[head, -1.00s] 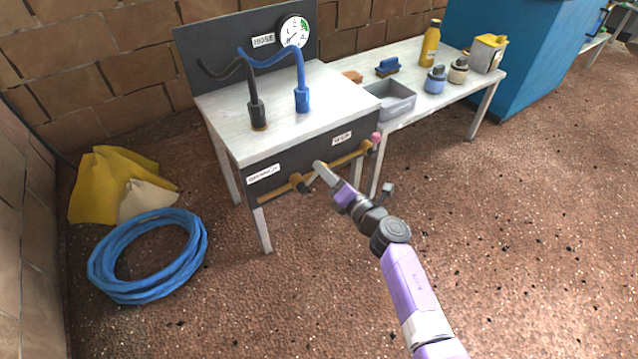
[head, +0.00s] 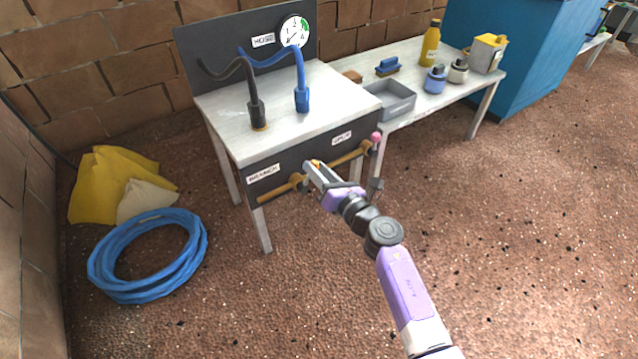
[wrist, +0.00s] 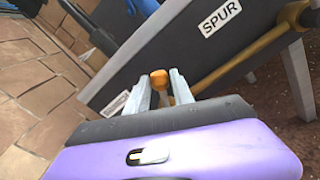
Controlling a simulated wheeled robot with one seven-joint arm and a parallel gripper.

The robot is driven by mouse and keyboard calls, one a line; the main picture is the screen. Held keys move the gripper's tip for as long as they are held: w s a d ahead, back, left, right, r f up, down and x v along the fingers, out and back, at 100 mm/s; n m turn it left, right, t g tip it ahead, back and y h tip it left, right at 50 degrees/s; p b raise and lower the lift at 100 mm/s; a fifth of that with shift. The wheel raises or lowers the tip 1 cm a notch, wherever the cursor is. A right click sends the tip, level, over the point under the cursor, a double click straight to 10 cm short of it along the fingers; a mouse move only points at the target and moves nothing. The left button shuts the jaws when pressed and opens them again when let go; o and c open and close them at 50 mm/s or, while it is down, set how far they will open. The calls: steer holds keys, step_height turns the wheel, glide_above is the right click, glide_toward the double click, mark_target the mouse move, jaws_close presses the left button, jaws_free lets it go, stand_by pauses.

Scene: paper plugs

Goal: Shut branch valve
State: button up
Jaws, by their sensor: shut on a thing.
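The branch valve (head: 300,181) sits on a brass pipe (head: 275,192) along the bench's dark front panel, right of the BRANCH label (head: 263,174). My gripper (head: 309,167) is at this valve, its fingers closed around its handle. In the wrist view, an orange rounded part (wrist: 159,79) shows at the tips of my gripper (wrist: 163,88), with a thin grey piece between the fingers. My fingers hide most of the handle, so its exact angle cannot be told.
The SPUR label (head: 342,137) and a pink knob (head: 376,138) are to the right. Black (head: 256,112) and blue (head: 302,98) hoses stand on the bench top beneath a gauge (head: 294,31). A blue hose coil (head: 150,255) lies on the floor at left. The floor in front is clear.

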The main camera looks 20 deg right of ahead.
steer(key=shift+a, duration=0.1)
steer(key=shift+s+a+r+n, duration=0.15)
steer(key=shift+a+n, duration=0.3)
steer(key=shift+n, duration=0.35)
steer(key=shift+s+a+r+n, duration=0.15)
steer(key=shift+a+n, duration=0.25)
steer(key=shift+n, duration=0.4)
steer(key=shift+s+a+n+b, duration=0.2)
steer(key=shift+a+n+b, duration=0.2)
steer(key=shift+a+n, duration=0.6)
steer(key=shift+d, duration=0.2)
steer(key=o, duration=1)
steer(key=shift+r, duration=0.1)
steer(key=shift+d, duration=0.1)
steer(key=shift+p+v, duration=0.5)
steer(key=shift+v, duration=1.45)
